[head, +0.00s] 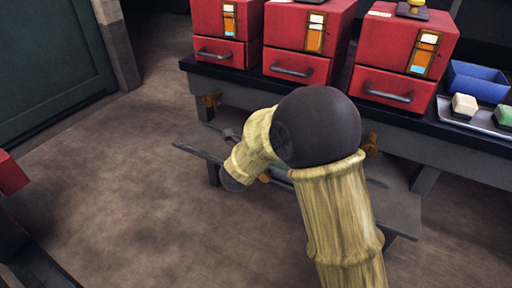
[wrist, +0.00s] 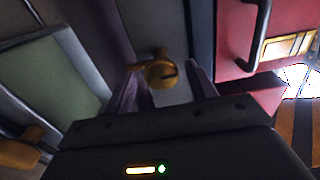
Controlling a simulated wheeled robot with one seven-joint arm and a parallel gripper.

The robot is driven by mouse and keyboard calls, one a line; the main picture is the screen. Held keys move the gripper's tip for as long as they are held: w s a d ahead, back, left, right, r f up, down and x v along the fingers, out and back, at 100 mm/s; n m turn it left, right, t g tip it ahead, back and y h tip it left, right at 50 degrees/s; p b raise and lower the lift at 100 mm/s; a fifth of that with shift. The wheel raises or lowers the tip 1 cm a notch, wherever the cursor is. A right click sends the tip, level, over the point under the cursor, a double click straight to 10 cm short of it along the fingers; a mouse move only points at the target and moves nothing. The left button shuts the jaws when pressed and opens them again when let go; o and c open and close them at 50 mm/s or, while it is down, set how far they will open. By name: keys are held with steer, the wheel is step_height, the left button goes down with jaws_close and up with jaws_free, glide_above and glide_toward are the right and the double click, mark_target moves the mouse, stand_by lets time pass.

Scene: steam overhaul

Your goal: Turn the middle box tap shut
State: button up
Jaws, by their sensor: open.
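In the wrist view a brass tap (wrist: 161,75) shows ahead, between the two fingers of my gripper (wrist: 167,88). The gripper is open and nothing is clasped. The tap has a round front with a dark slot and a short arm pointing left in the picture. I cannot tell whether the fingers touch it. The middle red box (head: 310,32) stands on the bench in the head view. The area under it is covered by my arm, which hides its tap and most of my gripper there. Brass taps show under the left box (head: 211,99) and the right box (head: 371,144).
The left red box (head: 225,22) and right red box (head: 405,55) flank the middle one, each with a drawer handle. A low shelf (head: 195,149) runs below the bench. A blue bin (head: 478,84) and a tray with blocks stand right.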

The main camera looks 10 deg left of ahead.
steer(key=p+v, duration=0.4)
steer(key=v, duration=1.1)
steer(key=shift+s+p, duration=0.2)
steer(key=shift+p, duration=0.2)
steer(key=shift+w+r, duration=0.1)
